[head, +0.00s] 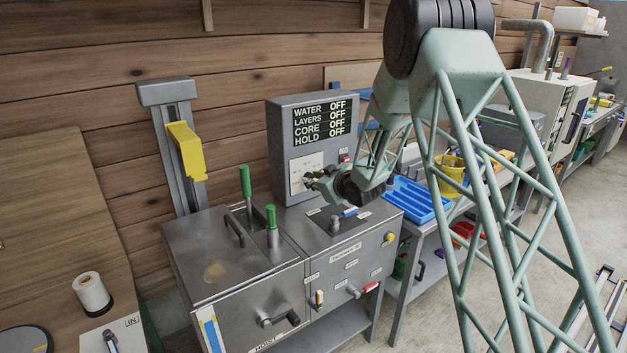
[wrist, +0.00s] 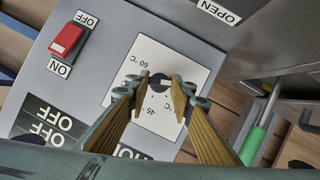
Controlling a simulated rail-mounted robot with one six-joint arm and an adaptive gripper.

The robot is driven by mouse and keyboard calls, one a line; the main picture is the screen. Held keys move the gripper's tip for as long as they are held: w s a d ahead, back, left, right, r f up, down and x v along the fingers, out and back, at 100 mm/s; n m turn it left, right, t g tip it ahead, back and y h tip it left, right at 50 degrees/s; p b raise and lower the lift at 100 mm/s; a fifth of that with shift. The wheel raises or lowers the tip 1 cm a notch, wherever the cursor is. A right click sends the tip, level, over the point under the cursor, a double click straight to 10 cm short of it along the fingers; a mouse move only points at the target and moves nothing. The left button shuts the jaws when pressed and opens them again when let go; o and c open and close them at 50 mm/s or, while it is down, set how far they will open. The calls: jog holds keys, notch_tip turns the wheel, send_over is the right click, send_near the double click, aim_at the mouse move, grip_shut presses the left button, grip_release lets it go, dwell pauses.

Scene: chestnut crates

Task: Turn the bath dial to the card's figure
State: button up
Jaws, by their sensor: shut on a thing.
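The bath dial (wrist: 160,78) is a small dark knob on a white scale plate (wrist: 147,116) in the wrist view. The plate reads 60 °C and 45 °C, with another figure partly hidden by a finger. My gripper (wrist: 162,86) has its two fingertips closed on either side of the dial. The dial's exact setting is hard to read between the fingers. In the head view my gripper (head: 312,183) is at the plate (head: 305,165) on the grey control box (head: 280,130), covering the dial. I cannot make out a card with a figure.
The display (head: 322,121) reads OFF for water, layers, core and hold. A red switch (wrist: 67,40) sits beside the plate. Green-handled levers (head: 245,182) stand on the steel bath unit (head: 225,255). A blue tray (head: 415,200) lies to the right.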

jog(key=shift+d+r+m+g+p, duration=0.15)
jog(key=shift+m+g+p, duration=0.25)
jog(key=shift+p, duration=0.85)
jog(key=m+y+p, duration=0.1)
jog(key=m+p, duration=0.1)
jog(key=p, duration=0.3)
jog(key=shift+w+m+g+y+p, duration=0.15)
jog(key=shift+m+g+y+p, duration=0.15)
jog(key=shift+g+y+p, duration=0.1)
jog(key=m+y+p, duration=0.1)
jog(key=p, duration=0.2)
jog(key=m+g+y+p, duration=0.1)
jog(key=m+p, duration=0.1)
jog(key=p, duration=0.1)
jog(key=shift+w+d, duration=0.15)
jog(key=shift+d, duration=0.05)
jog(key=m+y, duration=0.1)
jog(key=m, duration=0.1)
jog(key=m+y+p, duration=0.1)
jog(key=m, duration=0.2)
jog(key=f+m+g+y, duration=0.1)
jog(key=m+y, duration=0.1)
jog(key=m, duration=0.1)
jog(key=shift+w+d+p, duration=0.15)
jog(key=shift+p, duration=0.2)
